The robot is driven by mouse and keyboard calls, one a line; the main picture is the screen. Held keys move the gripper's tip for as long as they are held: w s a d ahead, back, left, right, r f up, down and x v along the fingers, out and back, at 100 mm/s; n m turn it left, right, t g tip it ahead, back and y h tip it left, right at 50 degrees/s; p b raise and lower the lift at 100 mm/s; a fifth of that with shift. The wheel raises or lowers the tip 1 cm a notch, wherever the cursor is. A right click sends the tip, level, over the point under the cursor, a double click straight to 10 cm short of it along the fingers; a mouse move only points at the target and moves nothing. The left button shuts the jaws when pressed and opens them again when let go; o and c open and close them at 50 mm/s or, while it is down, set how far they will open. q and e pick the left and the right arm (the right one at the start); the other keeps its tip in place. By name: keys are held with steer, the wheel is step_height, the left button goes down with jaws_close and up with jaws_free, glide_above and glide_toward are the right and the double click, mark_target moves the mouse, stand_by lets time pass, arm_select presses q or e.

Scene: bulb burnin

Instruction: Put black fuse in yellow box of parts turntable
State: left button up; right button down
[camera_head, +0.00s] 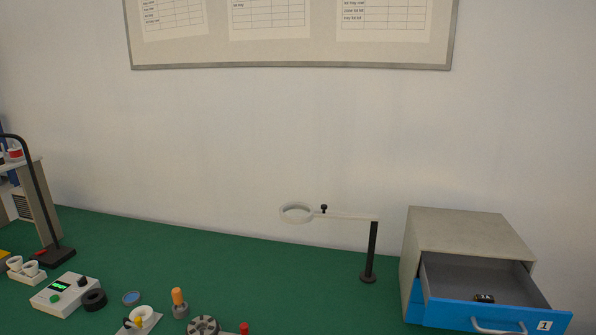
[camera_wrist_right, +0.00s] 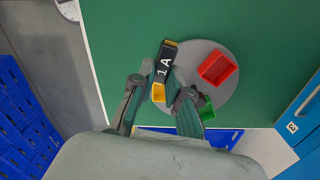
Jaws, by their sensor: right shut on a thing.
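In the right wrist view my right gripper (camera_wrist_right: 161,88) is shut on a black fuse (camera_wrist_right: 166,60) marked "1A". The fuse points away from the palm, over the left part of a round grey turntable (camera_wrist_right: 225,103). A yellow box (camera_wrist_right: 158,93) shows between the fingers, partly hidden by them and by the fuse. A red box (camera_wrist_right: 217,67) and a green box (camera_wrist_right: 206,111) also stand on the turntable. The gap between fuse and yellow box cannot be told. Neither gripper nor the turntable shows in the head view.
A grey cabinet (camera_head: 454,228) has an open blue drawer (camera_head: 449,314) with a small dark item inside. A magnifier stand (camera_head: 372,251), a white device (camera_head: 67,295) and several small parts stand on the green table (camera_head: 240,270). Blue crates (camera_wrist_right: 24,122) lie beyond the table edge.

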steer(key=w+a+r+n, duration=0.1)
steer(key=a+n, duration=0.3)
steer(key=n, duration=0.7)
steer(key=w+a+r+n, duration=0.1)
steer(key=a+r+n, duration=0.3)
steer(key=n, duration=0.8)
steer(key=shift+a+r, duration=0.35)
steer(key=shift+a, duration=0.05)
steer(key=shift+d, duration=0.1)
